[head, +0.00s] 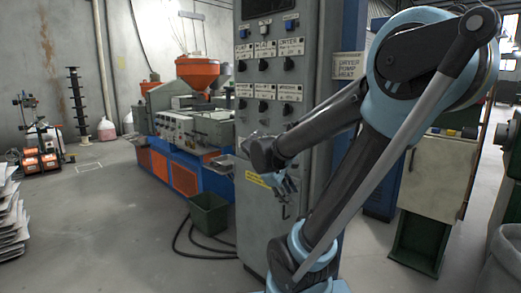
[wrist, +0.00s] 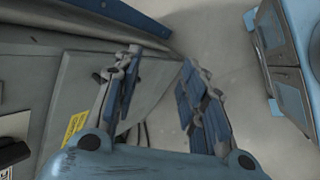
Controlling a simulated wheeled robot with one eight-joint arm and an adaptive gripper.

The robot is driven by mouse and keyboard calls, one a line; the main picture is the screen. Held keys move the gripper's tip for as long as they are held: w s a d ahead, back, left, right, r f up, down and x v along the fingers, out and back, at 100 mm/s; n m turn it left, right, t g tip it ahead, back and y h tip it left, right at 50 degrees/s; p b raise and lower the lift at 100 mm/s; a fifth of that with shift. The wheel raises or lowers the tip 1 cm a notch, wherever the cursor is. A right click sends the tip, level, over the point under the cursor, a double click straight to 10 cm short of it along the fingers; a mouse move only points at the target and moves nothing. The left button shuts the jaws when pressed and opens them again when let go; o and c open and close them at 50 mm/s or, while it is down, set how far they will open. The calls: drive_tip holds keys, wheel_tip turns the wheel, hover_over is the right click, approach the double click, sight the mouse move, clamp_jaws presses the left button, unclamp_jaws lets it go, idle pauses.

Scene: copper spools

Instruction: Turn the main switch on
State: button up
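The grey control cabinet (head: 252,215) stands in the middle of the head view, with rows of dark knobs and labels on its upper front. A small dark L-shaped handle (head: 284,212) sits low on its front; I cannot tell for sure that it is the main switch. My gripper (head: 287,184) is just above this handle, close to the cabinet front. In the wrist view my gripper (wrist: 157,85) is open and empty, with its two blue-padded fingers apart. A dark fitting (wrist: 101,76) shows beside the left finger, partly hidden by it.
A yellow label (head: 257,180) is on the cabinet, left of my gripper. A green bin (head: 209,214) and dark cables lie left of the cabinet. An orange-and-blue machine (head: 190,130) stands behind. A beige-and-green cabinet (head: 432,180) is at right.

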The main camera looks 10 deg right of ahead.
drive_tip(key=w+a+r+n+t+h, duration=0.2)
drive_tip(key=w+a+r+n+h, duration=0.15)
drive_tip(key=w, duration=0.35)
drive_tip(key=w+a+r+n+t+h, duration=0.1)
drive_tip(key=w+a+r+n+h, duration=0.15)
drive_tip(key=w+n, duration=0.4)
drive_tip(key=w+a+r+n+t+h, duration=0.25)
drive_tip(key=w+a+n+t, duration=0.35)
drive_tip(key=a, duration=0.7)
drive_tip(key=shift+m+g, duration=0.6)
drive_tip(key=x, duration=1.2)
drive_tip(key=w+x, duration=0.1)
drive_tip(key=x, duration=0.5)
drive_tip(key=shift+a+r, duration=0.25)
drive_tip(key=shift+a, duration=0.2)
clamp_jaws()
